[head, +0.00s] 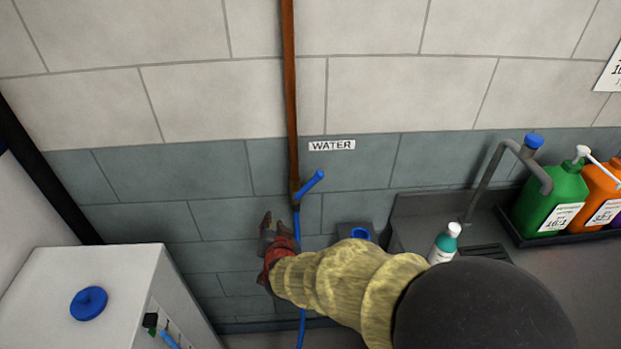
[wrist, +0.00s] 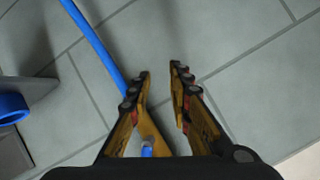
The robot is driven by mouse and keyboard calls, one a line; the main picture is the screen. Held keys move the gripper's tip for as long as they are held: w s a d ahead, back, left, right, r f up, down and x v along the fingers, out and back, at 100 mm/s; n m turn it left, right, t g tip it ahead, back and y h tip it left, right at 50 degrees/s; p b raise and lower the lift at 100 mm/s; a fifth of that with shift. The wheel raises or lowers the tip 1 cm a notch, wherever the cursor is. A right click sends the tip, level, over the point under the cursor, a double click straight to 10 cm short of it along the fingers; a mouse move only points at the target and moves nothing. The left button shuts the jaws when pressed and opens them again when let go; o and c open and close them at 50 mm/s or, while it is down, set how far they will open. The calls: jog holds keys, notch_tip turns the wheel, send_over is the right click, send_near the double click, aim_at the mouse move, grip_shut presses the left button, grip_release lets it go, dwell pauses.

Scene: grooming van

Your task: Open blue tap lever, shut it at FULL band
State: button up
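The blue tap lever (head: 312,183) slants up to the right from the foot of the brown pipe (head: 291,95), under the WATER label (head: 332,145). My gripper (head: 272,222) is below and left of the lever, left of the blue hose (head: 297,225). In the wrist view my gripper (wrist: 160,70) has its two fingers apart, with only wall visible between the tips. The blue hose (wrist: 95,45) runs beside the left finger. No FULL band is legible.
A white tank (head: 60,285) with a blue cap (head: 89,303) and a side tube (head: 168,339) stands at left. At right are a sink counter (head: 590,275), a curved faucet (head: 490,165), a small bottle (head: 444,243) and green (head: 550,200) and orange (head: 602,195) jugs.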

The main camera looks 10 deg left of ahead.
jog(key=a+f+t, duration=0.1)
jog(key=a+f, duration=0.1)
jog(key=m+t+h, duration=0.8)
jog(key=m+h, duration=0.1)
jog(key=h, duration=0.1)
send_near(309, 188)
jog(key=w, duration=0.3)
jog(key=x, duration=0.5)
jog(key=r+x, duration=0.1)
jog(key=x, duration=0.2)
jog(key=shift+s+d, duration=0.1)
jog(key=shift+d, duration=0.25)
jog(key=shift+c, duration=1.1)
grip_shut()
